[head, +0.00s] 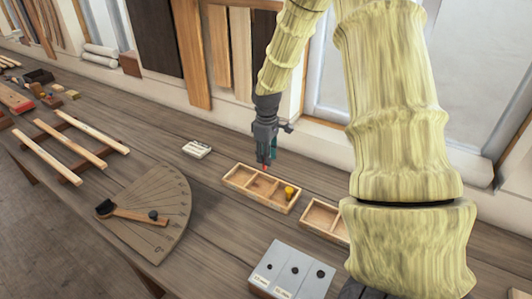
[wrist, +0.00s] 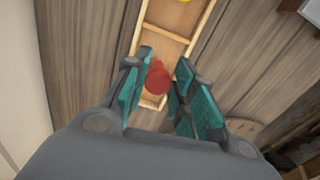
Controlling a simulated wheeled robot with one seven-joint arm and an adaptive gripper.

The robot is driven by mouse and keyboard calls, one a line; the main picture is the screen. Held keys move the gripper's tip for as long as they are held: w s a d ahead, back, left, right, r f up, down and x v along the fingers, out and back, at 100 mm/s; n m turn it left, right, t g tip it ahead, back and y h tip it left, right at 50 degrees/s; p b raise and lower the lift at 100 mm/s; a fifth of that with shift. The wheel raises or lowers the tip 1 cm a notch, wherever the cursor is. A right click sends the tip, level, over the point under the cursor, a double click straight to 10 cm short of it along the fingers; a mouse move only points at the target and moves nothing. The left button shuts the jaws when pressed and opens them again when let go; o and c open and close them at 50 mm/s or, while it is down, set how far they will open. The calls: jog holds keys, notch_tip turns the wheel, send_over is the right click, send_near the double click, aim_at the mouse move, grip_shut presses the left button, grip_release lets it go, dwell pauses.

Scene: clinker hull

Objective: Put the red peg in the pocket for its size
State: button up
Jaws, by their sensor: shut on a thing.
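My gripper (head: 265,163) points down above the wooden tray (head: 238,186), shut on the red peg (head: 266,168). In the wrist view the red peg (wrist: 157,80) shows between the teal finger pads of my gripper (wrist: 160,90). The tray (wrist: 167,34) has several compartments and lies beneath the peg; a yellow piece (head: 290,192) is in its right compartment. The peg looks above the tray, but its exact height is unclear. A grey block (head: 315,273) with several round holes of different sizes and small labels stands nearer the front.
A second wooden tray (head: 319,219) is partly hidden by my arm. A small white labelled item (head: 197,149) lies behind the first tray. A protractor board (head: 160,205) with a wooden pointer and a wooden frame (head: 70,143) lie to the left. Bare bench lies between them.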

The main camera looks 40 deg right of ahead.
jog(key=shift+s+f+b, duration=0.15)
jog(key=shift+f+b, duration=0.4)
jog(key=shift+f, duration=0.15)
notch_tip(320, 180, down, 4)
jog(key=b, duration=0.3)
jog(key=shift+d+f+b, duration=0.1)
jog(key=shift+f+b, duration=0.1)
jog(key=shift+b, duration=0.15)
jog(key=o, duration=0.8)
notch_tip(320, 180, up, 12)
